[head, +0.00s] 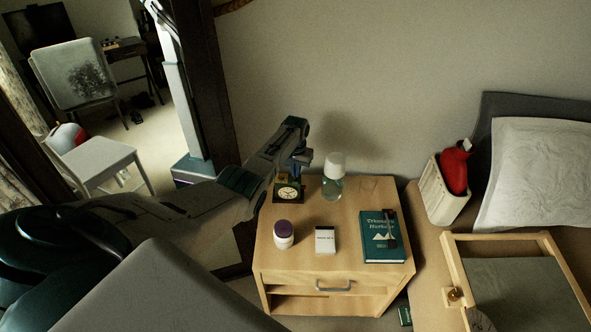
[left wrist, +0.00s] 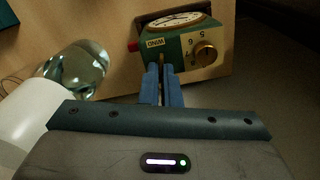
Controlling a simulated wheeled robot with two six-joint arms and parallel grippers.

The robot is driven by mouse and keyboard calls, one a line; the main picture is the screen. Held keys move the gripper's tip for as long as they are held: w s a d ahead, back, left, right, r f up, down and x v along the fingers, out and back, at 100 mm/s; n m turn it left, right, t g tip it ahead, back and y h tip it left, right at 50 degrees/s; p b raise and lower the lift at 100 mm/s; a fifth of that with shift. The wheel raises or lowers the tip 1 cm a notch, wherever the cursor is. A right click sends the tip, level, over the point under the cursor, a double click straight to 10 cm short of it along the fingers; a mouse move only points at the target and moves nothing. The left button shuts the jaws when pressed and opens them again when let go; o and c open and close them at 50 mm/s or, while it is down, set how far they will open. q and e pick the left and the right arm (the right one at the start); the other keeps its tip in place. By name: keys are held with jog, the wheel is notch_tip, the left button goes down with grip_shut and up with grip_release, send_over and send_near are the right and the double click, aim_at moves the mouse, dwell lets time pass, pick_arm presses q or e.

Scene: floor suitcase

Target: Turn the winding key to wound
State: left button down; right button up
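The clock (head: 288,193), green with a cream dial, stands at the back left of the nightstand. The winding key (left wrist: 162,60) shows as a thin brass piece beside the "WIND" label. My left gripper (head: 296,165) is behind the clock; its blue fingers (left wrist: 162,74) are close together with the key between their tips. The key's exact angle is hard to tell. My right gripper is not in view.
A purple-lidded jar (head: 284,234), a small white box (head: 325,240) and a green book (head: 383,236) are nearer the front. A bed with a tray is at right.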

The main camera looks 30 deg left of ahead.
pick_arm(q)
jog(key=m, duration=0.7)
jog(key=shift+d, duration=0.1)
jog(key=m, duration=0.8)
jog(key=shift+s+d+p, duration=0.1)
jog(key=shift+p, duration=0.2)
jog(key=m, duration=0.8)
jog(key=shift+s+m, duration=0.15)
jog(key=shift+m, duration=0.15)
jog(key=m, duration=0.3)
jog(key=shift+m, duration=0.3)
jog(key=shift+s+m, duration=0.1)
jog(key=shift+m, duration=1.8)
